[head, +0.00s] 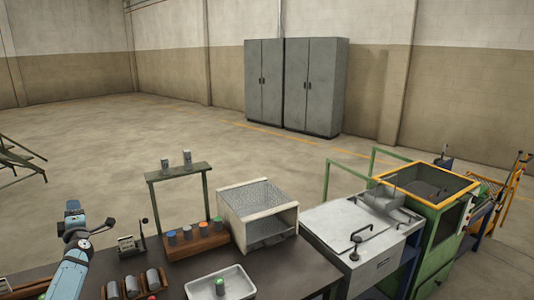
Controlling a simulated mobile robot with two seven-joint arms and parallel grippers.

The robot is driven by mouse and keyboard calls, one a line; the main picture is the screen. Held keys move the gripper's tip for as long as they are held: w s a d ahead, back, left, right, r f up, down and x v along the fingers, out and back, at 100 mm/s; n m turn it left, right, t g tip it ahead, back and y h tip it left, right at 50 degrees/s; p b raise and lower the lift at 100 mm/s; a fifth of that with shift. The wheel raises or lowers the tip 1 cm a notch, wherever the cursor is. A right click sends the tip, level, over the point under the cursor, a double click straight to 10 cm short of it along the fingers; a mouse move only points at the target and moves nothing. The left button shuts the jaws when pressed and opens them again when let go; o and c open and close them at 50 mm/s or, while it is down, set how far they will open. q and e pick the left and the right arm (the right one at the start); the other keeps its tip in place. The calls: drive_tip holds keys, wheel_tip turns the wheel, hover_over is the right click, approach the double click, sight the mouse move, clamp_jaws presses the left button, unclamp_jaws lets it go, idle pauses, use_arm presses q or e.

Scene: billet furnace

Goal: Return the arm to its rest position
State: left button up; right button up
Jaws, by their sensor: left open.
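My left arm comes in blue from the lower left corner, raised over the left end of the dark table. My left gripper (109,223) is at its upper end, small and dark. It appears empty, with its fingers apart, and is left of the wooden block with coloured-topped cylinders, not visibly touching anything. My right gripper is not in view.
On the dark table (290,268) stand a wooden block (208,243) of cylinders, a white tray (236,284), a wire-lined box (262,233) and a small gauge stand (128,244). A grey-topped bench (345,230) and green-yellow machine (437,200) stand right.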

use_arm(q)
drive_tip(key=s+r+m+t+h, duration=0.4)
drive_tip(key=r+m, duration=0.2)
drive_tip(key=r, duration=0.5)
drive_tip(key=s+r+m+t+h, duration=0.3)
drive_tip(key=s+r+m+t, duration=0.15)
drive_tip(key=r, duration=0.55)
drive_tip(key=w+a+f+m+g, duration=0.1)
drive_tip(key=w+f+m+g, duration=0.2)
drive_tip(key=f+m+g, duration=0.95)
drive_tip(key=s+d+f+m+t+h, duration=0.1)
drive_tip(key=s+d+f+m+h, duration=0.2)
drive_tip(key=d+f, duration=0.7)
drive_tip(key=s+d+f+m+t+h, duration=0.1)
drive_tip(key=s+d+f+m+h, duration=0.1)
drive_tip(key=s+d+f, duration=0.7)
drive_tip(key=s+d+f+g+h, duration=0.2)
drive_tip(key=s+d+f, duration=1.1)
drive_tip(key=f, duration=0.2)
drive_tip(key=s+d+f+n+g, duration=0.1)
drive_tip(key=s+d, duration=0.4)
drive_tip(key=s, duration=0.4)
drive_tip(key=s+d+f+n+g+h, duration=0.1)
drive_tip(key=s+d+f, duration=0.1)
drive_tip(key=s+d, duration=0.4)
drive_tip(key=s, duration=0.4)
drive_tip(key=shift+s+f+n+h, duration=0.2)
drive_tip(key=shift+f+n+h, duration=0.1)
drive_tip(key=shift+n, duration=0.1)
